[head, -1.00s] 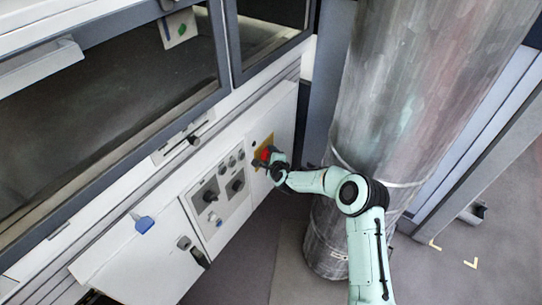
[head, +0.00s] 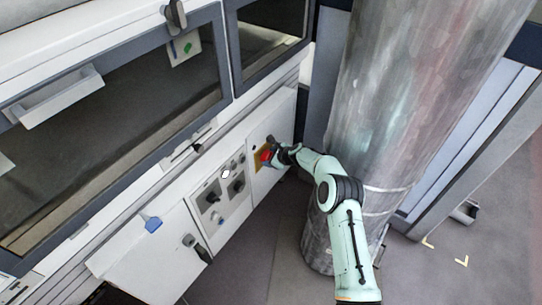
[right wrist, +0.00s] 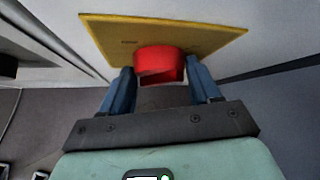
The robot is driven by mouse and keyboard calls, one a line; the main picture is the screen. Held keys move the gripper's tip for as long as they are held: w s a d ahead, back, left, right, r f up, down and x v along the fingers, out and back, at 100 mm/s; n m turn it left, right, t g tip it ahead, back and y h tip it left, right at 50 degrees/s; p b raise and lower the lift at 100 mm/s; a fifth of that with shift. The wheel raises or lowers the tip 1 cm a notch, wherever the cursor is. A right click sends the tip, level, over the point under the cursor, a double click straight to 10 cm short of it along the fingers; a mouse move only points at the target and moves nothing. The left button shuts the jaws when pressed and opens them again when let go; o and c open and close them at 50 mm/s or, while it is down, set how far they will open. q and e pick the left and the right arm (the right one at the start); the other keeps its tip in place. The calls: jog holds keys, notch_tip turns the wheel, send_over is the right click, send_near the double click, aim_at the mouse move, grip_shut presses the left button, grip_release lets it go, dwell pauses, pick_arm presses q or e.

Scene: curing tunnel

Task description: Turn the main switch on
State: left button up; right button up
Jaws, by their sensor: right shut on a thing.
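The main switch is a red knob (head: 265,156) on a yellow plate (head: 259,163), at the right end of the white control panel in the head view. In the right wrist view the red knob (right wrist: 158,64) sits between my fingers, in front of the yellow plate (right wrist: 215,40). My right gripper (head: 272,153) is shut on the red knob; it also shows in the right wrist view (right wrist: 160,88). The knob's exact angle is hard to read. My left gripper is not in view.
A panel with black knobs (head: 236,187) and small lamps stands left of the switch; one lamp (head: 226,174) glows white. A blue tag (head: 152,223) and a black latch (head: 197,248) are further left. A large metal duct (head: 400,110) rises close to my right arm.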

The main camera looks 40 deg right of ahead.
jog(key=shift+d, duration=0.1)
dwell(0.4)
jog(key=o, duration=0.8)
jog(key=shift+c, duration=0.2)
notch_tip(320, 180, up, 20)
jog(key=p, duration=0.3)
jog(key=shift+p, duration=0.4)
